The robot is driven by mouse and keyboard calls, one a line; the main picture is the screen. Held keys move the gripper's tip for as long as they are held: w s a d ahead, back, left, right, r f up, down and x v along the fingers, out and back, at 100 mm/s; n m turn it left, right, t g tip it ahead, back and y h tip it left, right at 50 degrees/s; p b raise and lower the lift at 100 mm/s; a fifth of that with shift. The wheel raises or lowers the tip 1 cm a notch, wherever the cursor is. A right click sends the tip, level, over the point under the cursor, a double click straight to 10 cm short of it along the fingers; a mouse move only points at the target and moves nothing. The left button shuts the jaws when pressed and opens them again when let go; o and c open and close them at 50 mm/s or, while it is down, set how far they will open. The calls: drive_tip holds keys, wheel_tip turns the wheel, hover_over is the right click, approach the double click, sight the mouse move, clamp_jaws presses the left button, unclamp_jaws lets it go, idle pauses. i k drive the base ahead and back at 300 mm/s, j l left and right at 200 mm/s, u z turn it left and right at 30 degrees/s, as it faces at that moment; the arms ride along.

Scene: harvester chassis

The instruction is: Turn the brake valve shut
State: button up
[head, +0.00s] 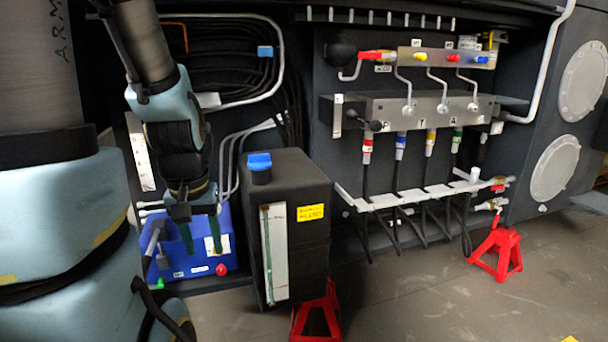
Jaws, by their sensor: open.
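My gripper (201,238) points down in front of a blue box (186,263) at the lower left. Its two green-tipped fingers are apart, with nothing seen between them. No label I can read marks the brake valve. Two small brass-coloured valves, an upper one (497,183) and a lower one (491,204), sit at the lower right of the hose rack. My gripper is well left of all these valves.
A black tank (316,225) with a blue cap (259,161) stands right of my gripper. Hoses hang over a pale rack (383,200). Red stands, one under the tank (317,318) and one at right (497,255), rest on the floor.

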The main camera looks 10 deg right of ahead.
sight(500, 186)
drive_tip(key=l+u, duration=0.15)
drive_tip(key=l, duration=1.35)
drive_tip(key=k+l+u, duration=0.1)
drive_tip(key=l, duration=1.4)
drive_tip(key=i+l, duration=0.1)
drive_tip(key=l, duration=0.6)
drive_tip(key=i+l+u, duration=0.1)
drive_tip(key=l, duration=0.55)
drive_tip(key=i+l, duration=0.1)
drive_tip(key=l, duration=0.6)
